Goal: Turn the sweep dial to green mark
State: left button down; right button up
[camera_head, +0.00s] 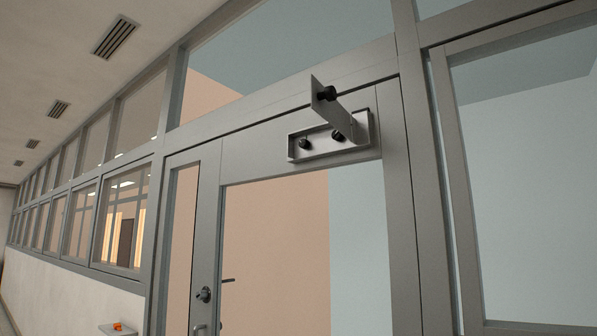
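A grey box-shaped door closer (360,123) is fixed high on the glazed door, on its top rail. Two small black knobs show on its face, a left knob (304,143) and a right knob (337,135). A grey bracket (338,119) juts out over the box, with a larger black knob (326,94) at its upper end. I cannot tell which knob is the sweep dial. No green mark can be made out. Neither of my grippers is in view.
The grey-framed door (207,230) looks shut, with a lock (204,294) and a lever handle (228,281). Windows line the left wall.

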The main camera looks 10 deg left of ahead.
aim_at(304, 144)
jog(key=i+j, duration=0.1)
jog(key=j, duration=0.25)
jog(key=i+j, duration=0.15)
jog(key=j, duration=0.2)
jog(key=i+j+z, duration=0.1)
jog(key=j, duration=0.2)
jog(key=i+j, duration=0.1)
jog(key=j, duration=0.25)
jog(key=i+j, duration=0.1)
jog(key=j, duration=0.25)
